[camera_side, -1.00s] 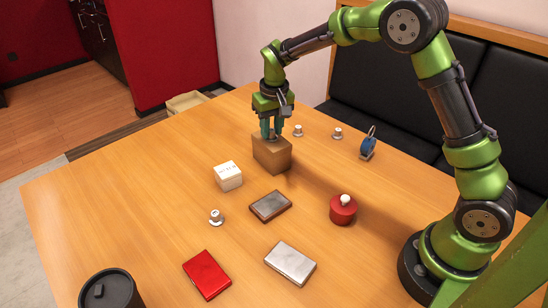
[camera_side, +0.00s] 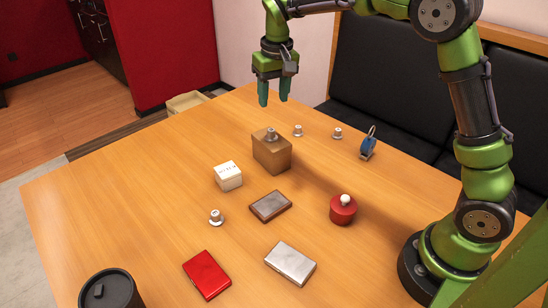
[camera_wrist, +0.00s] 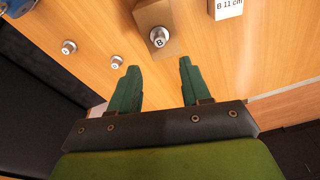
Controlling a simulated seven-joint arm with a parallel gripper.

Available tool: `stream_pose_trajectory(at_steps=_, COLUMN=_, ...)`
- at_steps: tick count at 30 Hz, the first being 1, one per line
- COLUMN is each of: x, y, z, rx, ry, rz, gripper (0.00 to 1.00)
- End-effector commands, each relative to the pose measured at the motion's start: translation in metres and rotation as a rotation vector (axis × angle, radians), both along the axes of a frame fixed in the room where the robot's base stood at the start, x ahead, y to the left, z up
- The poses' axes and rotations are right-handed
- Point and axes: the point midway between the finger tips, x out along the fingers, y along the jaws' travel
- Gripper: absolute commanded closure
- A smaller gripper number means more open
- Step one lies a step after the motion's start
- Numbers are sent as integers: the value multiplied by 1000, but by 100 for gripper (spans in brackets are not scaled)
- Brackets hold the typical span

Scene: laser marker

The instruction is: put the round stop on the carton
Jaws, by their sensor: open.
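The brown carton (camera_side: 272,154) stands in the middle of the table. A small grey metal round stop (camera_side: 271,134) stands on its top. In the wrist view the stop (camera_wrist: 159,37) shows a letter that looks like B, on the carton top (camera_wrist: 152,16). My gripper (camera_side: 274,102) is open and empty, above the carton and apart from it. In the wrist view my gripper's fingers (camera_wrist: 157,85) are spread with nothing between them. Other round stops stand on the table: two behind the carton (camera_side: 298,131) (camera_side: 337,133) and one at the front left (camera_side: 216,217).
A white labelled box (camera_side: 228,176) stands left of the carton. A dark plate (camera_side: 270,206), silver case (camera_side: 290,263), red case (camera_side: 207,275), red round pot (camera_side: 343,209), blue item (camera_side: 368,143) and black canister (camera_side: 106,290) are spread around. The left side of the table is clear.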

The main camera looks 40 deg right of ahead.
Motion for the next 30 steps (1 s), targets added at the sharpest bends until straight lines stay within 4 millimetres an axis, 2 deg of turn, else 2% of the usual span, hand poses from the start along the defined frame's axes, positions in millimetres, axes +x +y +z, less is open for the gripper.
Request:
stream_pose_trajectory(at_steps=6, x=-5, y=1, z=21, rx=4, ry=-7, rz=0, gripper=53)
stream_pose_trajectory(at_steps=10, x=-26, y=2, z=40, rx=34, ry=-49, rz=0, gripper=53)
stream_pose_trajectory(at_steps=14, x=-70, y=7, z=64, rx=89, ry=-134, rz=0, gripper=53)
stream_pose_trajectory(at_steps=15, x=-86, y=9, z=70, rx=107, ry=-165, rz=0, gripper=53)
stream_pose_trajectory(at_steps=19, x=-137, y=17, z=79, rx=157, ry=-265, rz=-1, gripper=53)
stream_pose_trajectory(at_steps=24, x=-199, y=27, z=72, rx=201, ry=-389, rz=-10, gripper=53)
stream_pose_trajectory(at_steps=27, x=-225, y=30, z=62, rx=216, ry=-446, rz=-18, gripper=53)
stream_pose_trajectory(at_steps=30, x=-241, y=32, z=53, rx=224, ry=-485, rz=-23, gripper=53)
